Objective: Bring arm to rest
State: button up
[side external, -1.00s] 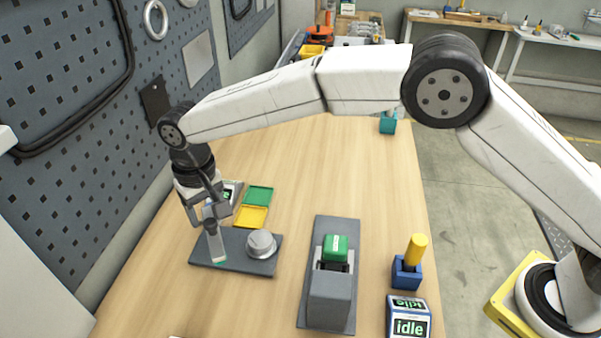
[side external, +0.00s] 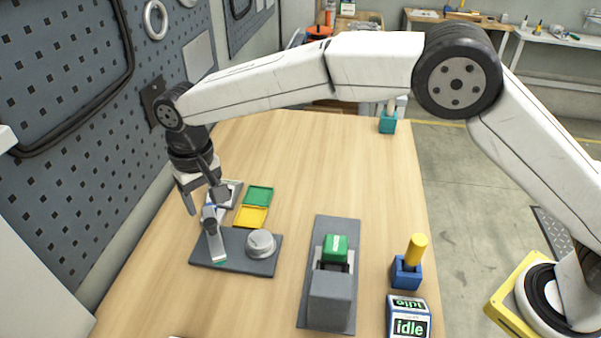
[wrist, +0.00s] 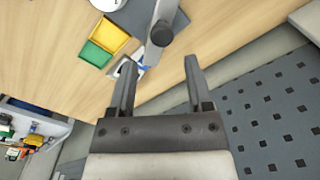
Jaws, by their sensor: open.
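My gripper (side external: 203,199) hangs from the arm at the left, above the grey plate with the lever and knob. In the wrist view my gripper (wrist: 160,75) is open, with nothing between its two fingers. The lever (side external: 212,235) stands on the grey plate (side external: 235,262), just below my gripper. In the wrist view the lever's round end (wrist: 161,34) shows beyond the fingertips, apart from them. A round grey knob (side external: 261,243) sits on the same plate.
Green (side external: 258,196) and yellow (side external: 251,217) trays lie behind the plate. A grey fixture (side external: 331,299) holds a green block (side external: 335,247). A blue holder (side external: 406,275) with a yellow cylinder and an idle display (side external: 409,326) stand right. A pegboard wall (side external: 70,130) is close at left. The mid-table is clear.

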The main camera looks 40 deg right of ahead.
jog(key=s+d+t, duration=0.1)
jog(key=s+d, duration=0.1)
jog(key=d, duration=0.8)
jog(key=s+d, duration=0.2)
jog(key=d, duration=0.9)
jog(key=s+d+f+m+t, duration=0.1)
jog(key=s+d+f, duration=0.2)
jog(key=s+d, duration=1)
jog(key=s, duration=0.3)
jog(key=shift+f+m+t, duration=0.15)
jog(key=shift+m+t, duration=0.15)
